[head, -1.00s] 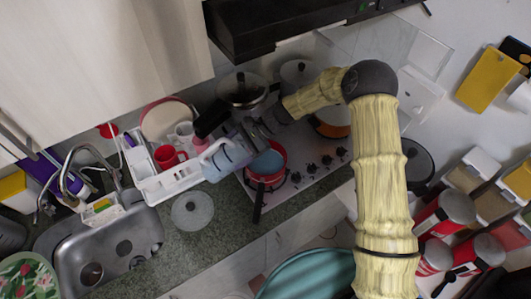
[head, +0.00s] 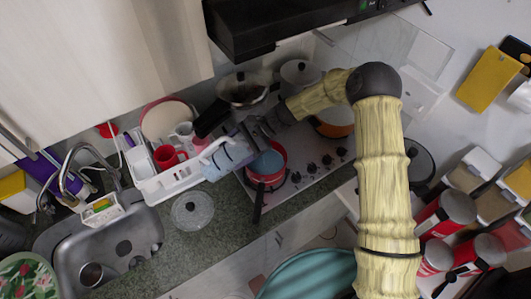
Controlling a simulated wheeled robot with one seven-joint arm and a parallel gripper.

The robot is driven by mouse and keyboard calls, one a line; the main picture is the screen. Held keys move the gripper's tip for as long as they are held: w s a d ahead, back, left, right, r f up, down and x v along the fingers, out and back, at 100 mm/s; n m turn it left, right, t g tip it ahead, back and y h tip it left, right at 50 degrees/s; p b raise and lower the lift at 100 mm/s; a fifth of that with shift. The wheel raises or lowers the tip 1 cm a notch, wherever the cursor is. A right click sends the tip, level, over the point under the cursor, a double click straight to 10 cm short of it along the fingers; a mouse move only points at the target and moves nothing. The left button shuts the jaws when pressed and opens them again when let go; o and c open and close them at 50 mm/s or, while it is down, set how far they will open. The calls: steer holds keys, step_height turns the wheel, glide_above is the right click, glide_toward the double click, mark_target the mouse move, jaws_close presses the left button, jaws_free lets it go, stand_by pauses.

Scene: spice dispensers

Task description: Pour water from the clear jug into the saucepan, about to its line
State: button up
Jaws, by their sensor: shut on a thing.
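The clear jug (head: 221,163) is tinted bluish and sits between the dish rack and the red saucepan. My gripper (head: 243,137) is shut on the jug. The jug is held tilted, apart from the counter as far as I can tell. The red saucepan (head: 281,147) stands on the stove with blue water (head: 267,164) in it and its dark handle (head: 258,208) pointing toward the front. The jug's right end is close beside the saucepan's left rim. The saucepan's line and any stream of water cannot be made out.
A white dish rack (head: 175,182) with a red mug (head: 168,156) stands left of the jug. A glass lid (head: 192,210) lies on the counter in front. A large pot (head: 243,89) and an orange pan (head: 334,128) are on the stove. The sink (head: 115,250) is at lower left.

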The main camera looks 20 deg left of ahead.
steer(key=shift+w+r, duration=0.1)
steer(key=shift+w, duration=0.1)
steer(key=shift+s+d+r, duration=0.1)
steer(key=shift+s, duration=0.25)
steer(key=shift+w+a, duration=0.2)
steer(key=shift+w, duration=0.05)
steer(key=shift+s+d, duration=0.15)
steer(key=shift+s, duration=0.05)
steer(key=shift+w, duration=0.25)
steer(key=shift+s, duration=0.1)
steer(key=shift+s, duration=0.15)
steer(key=shift+w, duration=0.2)
stand_by(0.5)
